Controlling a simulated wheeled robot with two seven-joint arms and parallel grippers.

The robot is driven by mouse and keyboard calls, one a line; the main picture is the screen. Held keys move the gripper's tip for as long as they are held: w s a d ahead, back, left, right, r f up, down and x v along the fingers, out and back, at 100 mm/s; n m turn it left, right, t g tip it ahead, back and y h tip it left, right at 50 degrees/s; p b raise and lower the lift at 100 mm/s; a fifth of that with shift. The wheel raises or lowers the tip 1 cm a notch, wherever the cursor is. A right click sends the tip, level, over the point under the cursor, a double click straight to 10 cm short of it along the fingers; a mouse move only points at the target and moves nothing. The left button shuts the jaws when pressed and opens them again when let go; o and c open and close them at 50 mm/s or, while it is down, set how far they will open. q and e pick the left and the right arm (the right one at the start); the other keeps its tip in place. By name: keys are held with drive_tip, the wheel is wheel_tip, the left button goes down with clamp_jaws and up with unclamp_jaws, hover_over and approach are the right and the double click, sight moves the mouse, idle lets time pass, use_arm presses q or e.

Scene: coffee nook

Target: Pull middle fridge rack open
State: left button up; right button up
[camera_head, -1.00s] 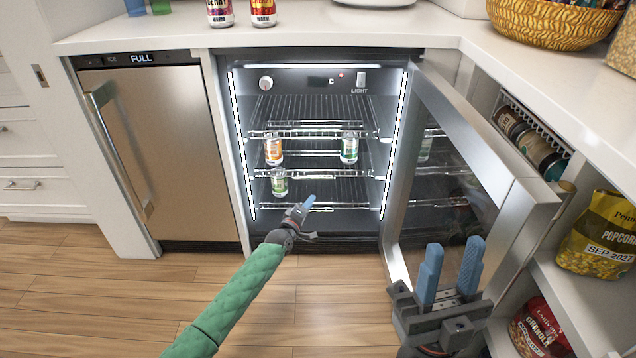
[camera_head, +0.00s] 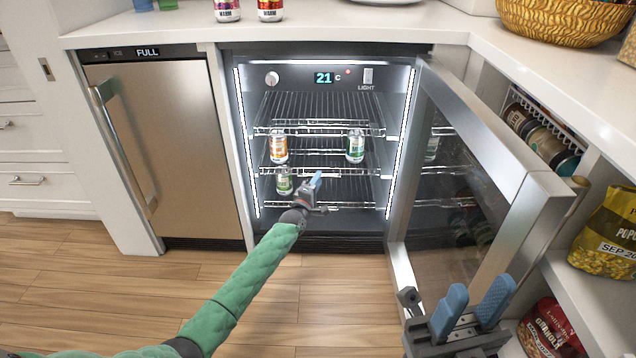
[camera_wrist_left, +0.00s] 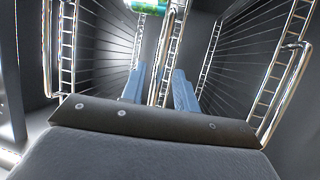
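The fridge (camera_head: 320,75) stands open and has several wire racks. The middle rack (camera_head: 352,171) holds an orange-labelled can (camera_head: 279,149) at left and a green-labelled can (camera_head: 355,146) at right. My left gripper (camera_head: 316,180) is at the middle rack's front edge, near its centre. In the left wrist view its two blue fingers (camera_wrist_left: 160,92) are apart, with metal rack bars between them; contact cannot be told. My right gripper (camera_head: 474,304) is open and empty, in front of the open fridge door (camera_head: 470,170).
The top rack (camera_head: 320,130) is empty. Another green-labelled can (camera_head: 284,182) stands below the middle rack. The door stands open to the right, beside shelves with a popcorn bag (camera_head: 608,235). The floor (camera_head: 330,290) before the fridge is clear.

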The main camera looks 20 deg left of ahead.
use_arm(q)
drive_tip(key=shift+w+d+r, duration=0.1)
drive_tip(key=shift+w, duration=0.45)
clamp_jaws()
